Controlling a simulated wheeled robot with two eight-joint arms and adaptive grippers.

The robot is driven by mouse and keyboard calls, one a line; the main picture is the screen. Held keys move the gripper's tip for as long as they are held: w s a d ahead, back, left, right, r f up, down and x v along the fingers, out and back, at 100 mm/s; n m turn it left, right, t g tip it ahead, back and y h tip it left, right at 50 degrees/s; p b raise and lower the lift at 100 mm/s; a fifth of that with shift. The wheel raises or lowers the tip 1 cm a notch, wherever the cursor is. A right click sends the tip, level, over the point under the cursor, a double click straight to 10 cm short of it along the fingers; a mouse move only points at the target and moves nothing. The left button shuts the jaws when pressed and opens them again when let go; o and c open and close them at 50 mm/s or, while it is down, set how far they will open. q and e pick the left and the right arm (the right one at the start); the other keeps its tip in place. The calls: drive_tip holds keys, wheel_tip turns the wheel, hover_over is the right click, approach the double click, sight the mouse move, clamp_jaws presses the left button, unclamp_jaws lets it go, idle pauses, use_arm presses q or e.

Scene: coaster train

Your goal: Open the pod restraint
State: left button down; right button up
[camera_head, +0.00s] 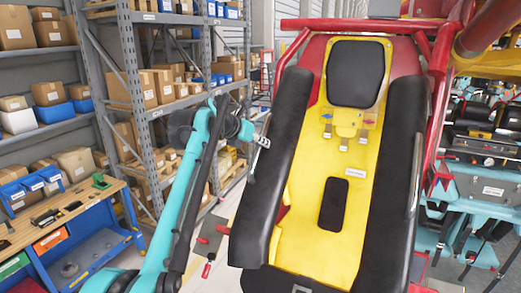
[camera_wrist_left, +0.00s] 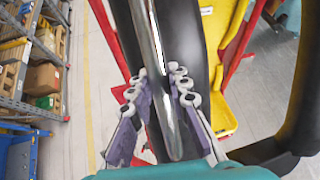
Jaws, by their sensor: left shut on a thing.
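The pod seat (camera_head: 315,215) is yellow with a black headrest (camera_head: 356,74) and stands upright in a red frame. Long black padded side pieces (camera_head: 284,135) flank it; I cannot tell how far the restraint stands open. My left gripper (camera_head: 262,142) is at the outer edge of the left pad, with my teal arm coming up from below. In the left wrist view, the gripper's fingers (camera_wrist_left: 160,88) are shut on a shiny metal bar (camera_wrist_left: 172,132) running along the black pad. My right gripper is in neither view.
Shelves with cardboard boxes (camera_head: 140,88) stand at the left behind my arm. A workbench (camera_head: 60,220) with tools and bins is at the lower left. Red frame bars (camera_head: 440,90) and teal machinery (camera_head: 490,190) crowd the right. Some floor shows between bench and pod.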

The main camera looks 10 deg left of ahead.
use_arm(q)
drive_tip(key=shift+r, duration=0.25)
drive_tip(key=c, duration=1.4)
unclamp_jaws()
drive_tip(key=v, duration=1.2)
